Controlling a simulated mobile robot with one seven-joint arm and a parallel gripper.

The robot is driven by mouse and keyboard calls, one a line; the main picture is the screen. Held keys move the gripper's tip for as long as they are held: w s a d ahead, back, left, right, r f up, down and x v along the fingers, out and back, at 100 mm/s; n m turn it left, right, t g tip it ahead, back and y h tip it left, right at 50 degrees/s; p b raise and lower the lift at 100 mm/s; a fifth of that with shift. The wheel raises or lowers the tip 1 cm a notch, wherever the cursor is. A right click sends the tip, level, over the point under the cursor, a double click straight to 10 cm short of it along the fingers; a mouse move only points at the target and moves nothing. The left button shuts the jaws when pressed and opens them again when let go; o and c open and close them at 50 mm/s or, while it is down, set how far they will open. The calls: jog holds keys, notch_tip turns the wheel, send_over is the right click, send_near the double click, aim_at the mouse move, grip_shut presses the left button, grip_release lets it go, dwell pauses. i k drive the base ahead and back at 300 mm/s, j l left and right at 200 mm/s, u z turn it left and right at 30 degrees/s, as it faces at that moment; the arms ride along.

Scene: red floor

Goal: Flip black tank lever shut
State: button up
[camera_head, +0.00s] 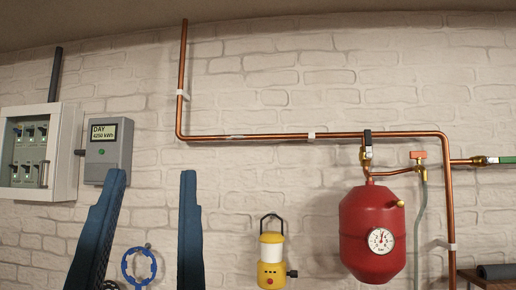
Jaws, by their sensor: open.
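The black lever (367,138) stands upright on a brass valve (367,155) above the red tank (365,230), right of centre. It is in line with the short vertical pipe to the tank, and its upper part overlaps the horizontal copper pipe. The tank hangs at the wall with a round pressure gauge (381,240) on its front. My gripper (152,175) shows as two dark blue fingers pointing up at the lower left. The fingers are wide apart with nothing between them. They are well left of the lever and apart from it.
A valve with an orange-red handle (418,154) and a hose is right of the black lever. A green-handled valve (507,160) is at the right edge. A yellow lantern (271,262) hangs between gripper and tank. A meter (108,145) and switch box (38,150) are left.

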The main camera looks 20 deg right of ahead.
aim_at(369, 155)
jog(key=z, duration=1.1)
jog(key=i+l+u, duration=0.4)
jog(key=i, duration=0.2)
jog(key=i+l+u, duration=0.45)
jog(key=l, duration=0.25)
jog(key=i, duration=0.1)
